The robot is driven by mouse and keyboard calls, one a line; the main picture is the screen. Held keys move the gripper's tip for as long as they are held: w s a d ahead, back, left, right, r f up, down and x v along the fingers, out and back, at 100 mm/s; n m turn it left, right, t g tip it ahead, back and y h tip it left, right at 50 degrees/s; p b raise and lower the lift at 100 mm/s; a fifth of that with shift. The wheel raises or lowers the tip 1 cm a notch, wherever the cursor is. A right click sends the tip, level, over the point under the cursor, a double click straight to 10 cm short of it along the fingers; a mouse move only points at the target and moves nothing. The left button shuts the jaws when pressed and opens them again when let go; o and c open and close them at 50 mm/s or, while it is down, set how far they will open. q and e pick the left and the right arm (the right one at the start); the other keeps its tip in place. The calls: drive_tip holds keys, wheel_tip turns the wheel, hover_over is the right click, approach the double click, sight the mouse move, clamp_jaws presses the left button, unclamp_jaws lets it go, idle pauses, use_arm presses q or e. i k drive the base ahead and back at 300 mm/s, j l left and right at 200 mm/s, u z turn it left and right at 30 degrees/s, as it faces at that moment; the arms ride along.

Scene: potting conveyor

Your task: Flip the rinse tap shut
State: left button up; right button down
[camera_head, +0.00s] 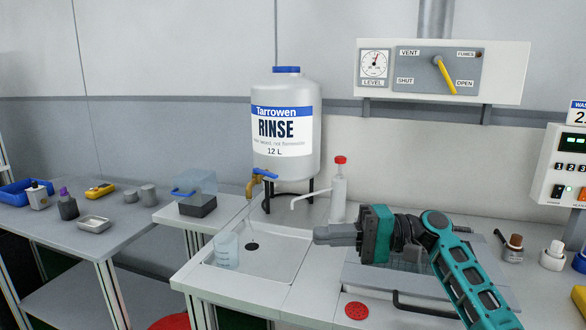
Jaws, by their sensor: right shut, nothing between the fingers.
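The white rinse tank (286,175), labelled "Tarrowen RINSE 12 L", stands on a dark stand at the back of the bench. The rinse tap (256,183) at its lower left has a brass body and a blue lever (265,173). My right gripper (318,235) is shut and empty, over the right edge of the sink tray and pointing left. It is below and to the right of the tap, apart from it. My left gripper is not in view.
A clear beaker (227,250) stands in the white sink tray (275,262) below the tap. A wash bottle (338,190) with a red cap stands between the tank and my right arm. A clear box (196,190) sits left of the tap.

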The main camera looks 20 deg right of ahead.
sight(255, 170)
drive_tip(key=i+l, duration=0.3)
drive_tip(key=i, duration=0.2)
drive_tip(key=i+l, duration=0.3)
drive_tip(key=i, duration=0.2)
